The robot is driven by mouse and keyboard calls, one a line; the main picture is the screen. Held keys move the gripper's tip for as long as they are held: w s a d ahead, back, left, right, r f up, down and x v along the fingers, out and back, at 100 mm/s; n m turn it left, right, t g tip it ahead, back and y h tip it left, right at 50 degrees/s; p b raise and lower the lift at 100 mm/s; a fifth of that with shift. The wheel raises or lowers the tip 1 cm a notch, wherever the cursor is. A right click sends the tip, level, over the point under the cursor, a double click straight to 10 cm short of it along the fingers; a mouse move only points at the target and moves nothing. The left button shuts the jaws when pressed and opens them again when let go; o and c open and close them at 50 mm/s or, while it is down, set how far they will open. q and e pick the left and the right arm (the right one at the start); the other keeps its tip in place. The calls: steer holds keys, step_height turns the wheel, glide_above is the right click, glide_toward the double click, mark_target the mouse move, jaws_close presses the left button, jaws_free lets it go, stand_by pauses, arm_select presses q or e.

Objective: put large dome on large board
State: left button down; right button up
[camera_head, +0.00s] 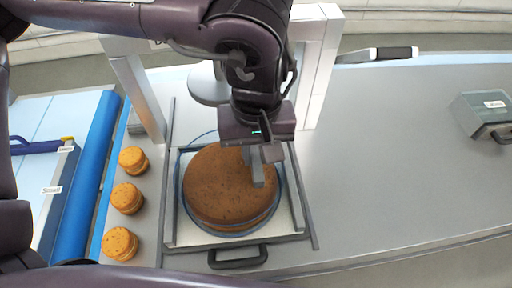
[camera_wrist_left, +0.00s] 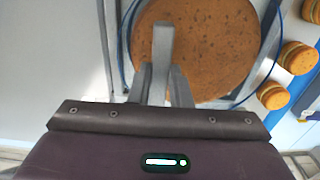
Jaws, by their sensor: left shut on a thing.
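A large round brown cake-like filled round (camera_head: 228,185) lies on a pale square board (camera_head: 184,231) with a grey frame and a dark front handle. A clear dome with a thin blue rim (camera_head: 283,199) surrounds the round; its rim also shows in the wrist view (camera_wrist_left: 263,76). My left gripper (camera_head: 258,172) is above the right part of the round, shut on the dome's grey grip (camera_wrist_left: 163,50). I cannot tell whether the rim touches the board. The gripper hides part of the dome's top. My right gripper is not in view.
Three small stacked orange-brown rounds (camera_head: 127,198) stand in a row on the left. A white arch (camera_head: 314,75) stands behind the board. A blue roll (camera_head: 85,185) and a case labelled "Small" are at far left. A grey box (camera_head: 482,112) is far right.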

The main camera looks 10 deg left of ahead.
arm_select(q)
steer(key=shift+f, duration=0.2)
stand_by(0.5)
steer(key=c, duration=0.8)
jaws_free()
steer(key=shift+o, duration=0.2)
step_height(320, 180, up, 7)
steer(key=p, duration=0.6)
steer(key=shift+p, duration=0.35)
